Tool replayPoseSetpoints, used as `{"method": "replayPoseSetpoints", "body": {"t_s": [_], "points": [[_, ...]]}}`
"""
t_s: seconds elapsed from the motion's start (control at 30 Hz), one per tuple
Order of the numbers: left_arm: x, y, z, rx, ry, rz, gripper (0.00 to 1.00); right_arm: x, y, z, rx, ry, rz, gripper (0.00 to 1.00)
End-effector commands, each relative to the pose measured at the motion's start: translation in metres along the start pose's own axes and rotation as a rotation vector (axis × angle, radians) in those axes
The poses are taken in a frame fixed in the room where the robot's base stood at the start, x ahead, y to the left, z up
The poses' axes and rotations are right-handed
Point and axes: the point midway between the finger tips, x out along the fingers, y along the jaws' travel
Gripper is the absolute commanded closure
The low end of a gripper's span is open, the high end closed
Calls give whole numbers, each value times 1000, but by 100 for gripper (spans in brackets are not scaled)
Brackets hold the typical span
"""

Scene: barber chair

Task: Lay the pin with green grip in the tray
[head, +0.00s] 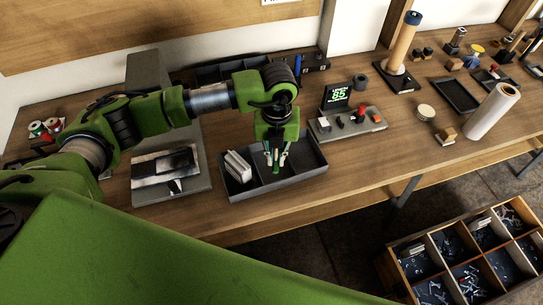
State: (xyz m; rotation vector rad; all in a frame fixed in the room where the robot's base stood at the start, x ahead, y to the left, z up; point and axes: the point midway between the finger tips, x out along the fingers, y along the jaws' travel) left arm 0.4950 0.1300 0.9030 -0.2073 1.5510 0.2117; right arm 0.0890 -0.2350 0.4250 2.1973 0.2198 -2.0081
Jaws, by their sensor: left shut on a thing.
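My left gripper (276,160) points down over the dark grey tray (275,194) on the workbench. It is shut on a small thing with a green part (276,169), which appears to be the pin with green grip. The fingers hide most of the pin, and I cannot tell whether it touches the tray floor. A divider splits the tray; pale flat blocks (237,167) stand in its left part, and the gripper is to their right. My right gripper is not in view.
A grey fixture (172,180) stands left of the tray. A small display (337,97) and a grey holder with red and dark pieces (347,124) are to the right. A partitioned wooden crate (436,259) is at lower right. The bench front right of the tray is clear.

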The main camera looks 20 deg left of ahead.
Motion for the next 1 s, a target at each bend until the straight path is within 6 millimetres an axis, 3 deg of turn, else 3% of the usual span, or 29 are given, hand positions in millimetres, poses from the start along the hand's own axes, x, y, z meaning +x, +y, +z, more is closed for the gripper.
{"method": "replayPoseSetpoints", "body": {"t_s": [0.13,0.37,0.57,0.97,1.0], "points": [[19,8,15,-3,0,0,100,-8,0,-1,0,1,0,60],[36,14,26,-1,-1,1,100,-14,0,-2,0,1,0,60],[61,13,25,0,-1,0,100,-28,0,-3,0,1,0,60],[69,13,25,0,-2,-2,100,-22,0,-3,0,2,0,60],[67,13,25,0,-2,-2,78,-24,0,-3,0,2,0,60]]}}
